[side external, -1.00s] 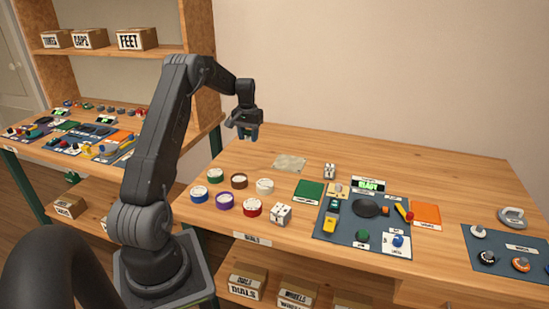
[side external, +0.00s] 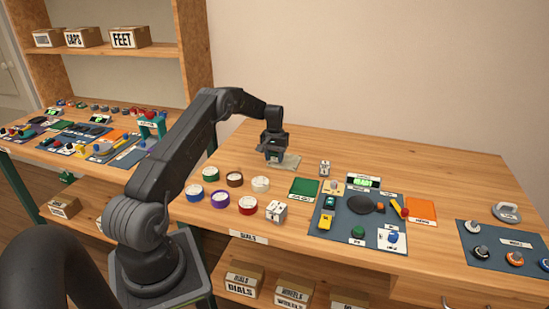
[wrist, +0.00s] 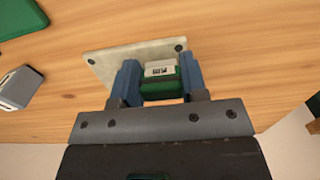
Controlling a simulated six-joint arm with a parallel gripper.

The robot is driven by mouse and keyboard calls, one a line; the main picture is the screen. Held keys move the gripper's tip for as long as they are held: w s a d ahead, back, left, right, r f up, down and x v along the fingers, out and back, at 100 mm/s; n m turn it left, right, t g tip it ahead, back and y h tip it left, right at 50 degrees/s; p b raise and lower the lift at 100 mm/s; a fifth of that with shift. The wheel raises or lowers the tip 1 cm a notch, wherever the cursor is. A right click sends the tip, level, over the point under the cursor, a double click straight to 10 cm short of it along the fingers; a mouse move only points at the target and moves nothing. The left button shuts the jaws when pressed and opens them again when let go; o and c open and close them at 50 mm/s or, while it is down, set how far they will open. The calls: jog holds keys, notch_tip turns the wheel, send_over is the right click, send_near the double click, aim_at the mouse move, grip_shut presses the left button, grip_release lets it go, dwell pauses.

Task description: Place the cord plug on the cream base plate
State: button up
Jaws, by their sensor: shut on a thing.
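The cord plug (wrist: 161,88) is a small green block with a white, dark-marked face. It sits between the two blue fingers of my gripper (wrist: 160,70), which is shut on it. The cream base plate (wrist: 103,62) is a pale flat plate with dark dots at its corners, seen just beyond the fingers. In the side view the plate (side external: 292,162) lies on the bench, partly hidden behind my gripper (side external: 273,157). My gripper points down at the plate's left part. Whether the plug touches the plate cannot be told.
Several round dials, including a white one (side external: 261,184), stand in front. A blue-grey board (side external: 340,228) holds phone parts. The bench behind the plate is clear.

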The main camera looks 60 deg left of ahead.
jog(key=shift+f, duration=0.2)
jog(key=shift+f, duration=0.1)
jog(key=o, duration=0.9)
